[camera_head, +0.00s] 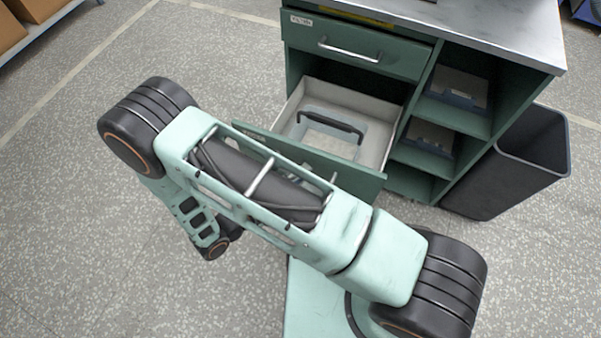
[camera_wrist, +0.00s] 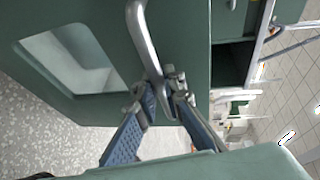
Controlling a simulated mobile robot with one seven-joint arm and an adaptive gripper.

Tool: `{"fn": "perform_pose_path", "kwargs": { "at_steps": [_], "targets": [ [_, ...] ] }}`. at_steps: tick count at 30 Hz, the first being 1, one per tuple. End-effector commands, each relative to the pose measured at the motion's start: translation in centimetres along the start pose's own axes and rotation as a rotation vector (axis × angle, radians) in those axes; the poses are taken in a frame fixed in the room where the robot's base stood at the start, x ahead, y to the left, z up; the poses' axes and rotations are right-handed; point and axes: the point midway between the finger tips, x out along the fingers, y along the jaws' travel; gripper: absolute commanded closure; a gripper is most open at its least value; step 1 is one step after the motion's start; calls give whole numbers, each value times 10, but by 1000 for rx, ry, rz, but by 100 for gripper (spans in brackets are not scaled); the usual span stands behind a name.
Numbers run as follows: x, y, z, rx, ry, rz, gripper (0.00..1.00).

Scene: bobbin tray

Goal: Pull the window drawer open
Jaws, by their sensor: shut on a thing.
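The window drawer (camera_head: 388,140) is the lower drawer of a green cabinet and stands well open in the head view. Its green front (camera_head: 362,182) is partly hidden by my arm. In the wrist view the front shows a clear window (camera_wrist: 72,58) and a curved metal handle (camera_wrist: 146,40). My gripper (camera_wrist: 160,92) is shut on the handle, with one blue-padded finger on each side of the bar. In the head view the gripper is hidden behind my arm.
A clear box with a black handle (camera_head: 330,124) lies in the drawer. Above it the upper drawer (camera_head: 345,50) is shut. Shelves with boxes (camera_head: 455,88) are to the right, and a dark bin (camera_head: 520,160) stands beside the cabinet.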

Motion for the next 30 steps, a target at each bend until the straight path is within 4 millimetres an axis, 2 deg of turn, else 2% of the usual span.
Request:
{"fn": "perform_pose_path", "kwargs": {
  "at_steps": [15,16,21,30],
  "targets": [
    [0,0,0,0,-1,-1,100],
    [0,0,0,0,-1,-1,90],
    [0,0,0,0,0,-1,73],
    [-2,0,0,0,-1,0,73]
  ]
}}
